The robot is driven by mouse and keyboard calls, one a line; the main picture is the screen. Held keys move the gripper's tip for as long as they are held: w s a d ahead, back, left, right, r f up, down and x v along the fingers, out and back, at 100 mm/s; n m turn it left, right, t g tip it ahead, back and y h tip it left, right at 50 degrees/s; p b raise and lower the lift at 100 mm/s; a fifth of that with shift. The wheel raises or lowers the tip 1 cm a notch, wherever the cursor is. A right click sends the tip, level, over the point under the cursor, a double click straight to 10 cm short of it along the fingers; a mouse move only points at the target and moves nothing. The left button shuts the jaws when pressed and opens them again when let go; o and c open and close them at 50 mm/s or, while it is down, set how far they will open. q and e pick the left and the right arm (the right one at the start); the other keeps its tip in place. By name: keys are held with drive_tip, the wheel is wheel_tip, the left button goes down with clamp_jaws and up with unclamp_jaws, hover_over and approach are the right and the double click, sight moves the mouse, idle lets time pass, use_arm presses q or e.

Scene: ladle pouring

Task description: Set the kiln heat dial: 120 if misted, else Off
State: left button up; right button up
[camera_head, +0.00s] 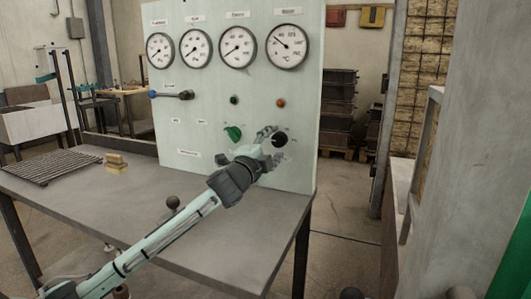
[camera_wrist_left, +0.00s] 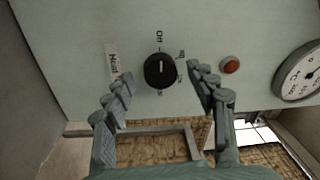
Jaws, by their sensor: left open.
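The black heat dial (camera_head: 279,139) is on the lower right of the pale panel (camera_head: 215,75). In the left wrist view the dial (camera_wrist_left: 160,71) has a white pointer line aimed up at the word Off, beside a label reading Heat (camera_wrist_left: 113,62). The other marks around it are too small to read surely. My left gripper (camera_head: 268,146) is open at the dial; in the left wrist view its fingers (camera_wrist_left: 160,72) lie on either side of the dial with gaps showing. I cannot make out anything misted. My right gripper is not in view.
Several round gauges (camera_head: 237,48) line the panel top. A red button (camera_head: 281,103), a green knob (camera_head: 233,133) and a black-and-blue lever (camera_head: 172,95) are also on it. A rack (camera_head: 52,167) and brass-coloured block (camera_head: 116,163) lie on the grey table (camera_head: 130,205). A pillar (camera_head: 475,150) stands right.

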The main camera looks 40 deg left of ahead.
use_arm(q)
drive_tip(key=v, duration=1.1)
drive_tip(key=shift+f, duration=0.15)
